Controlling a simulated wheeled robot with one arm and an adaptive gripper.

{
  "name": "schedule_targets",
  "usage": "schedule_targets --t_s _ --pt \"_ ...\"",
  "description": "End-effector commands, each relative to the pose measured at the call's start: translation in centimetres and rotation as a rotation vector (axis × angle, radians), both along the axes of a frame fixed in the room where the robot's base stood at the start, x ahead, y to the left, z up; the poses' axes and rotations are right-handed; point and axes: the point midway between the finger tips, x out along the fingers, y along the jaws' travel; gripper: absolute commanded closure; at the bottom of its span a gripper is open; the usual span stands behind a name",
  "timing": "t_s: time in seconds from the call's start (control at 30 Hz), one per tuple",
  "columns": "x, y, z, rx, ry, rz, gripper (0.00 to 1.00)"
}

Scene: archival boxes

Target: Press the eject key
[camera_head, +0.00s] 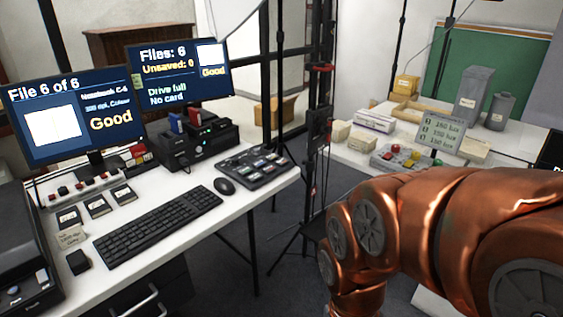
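No key with a readable "eject" label shows, so I cannot tell which one is the eject key. A dark key panel (254,166) with several keys lies at the right end of the white desk (215,222). A black drive dock (196,142) with dark red and blue units in its top stands behind it. The right monitor (180,75) reads "Files: 6, Unsaved: 0, Drive full, No card". The left monitor (72,105) reads "File 6 of 6, Good". My copper arm fills the lower right, away from the desk. My gripper is out of view.
A keyboard (158,225) and mouse (224,186) lie on the desk, with small cards to their left. A dark stand (318,130) rises between the desk and the back table. That table holds a box with red, yellow and green buttons (402,157) and a sign (440,131).

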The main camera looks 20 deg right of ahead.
Motion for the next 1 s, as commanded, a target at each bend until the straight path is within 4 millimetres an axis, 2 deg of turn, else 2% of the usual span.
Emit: schedule_targets --t_s 0.03,0.37,1.0 --pt "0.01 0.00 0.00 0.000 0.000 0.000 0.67" --pt "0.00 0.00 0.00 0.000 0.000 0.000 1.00" --pt "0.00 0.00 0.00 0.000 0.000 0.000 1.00"
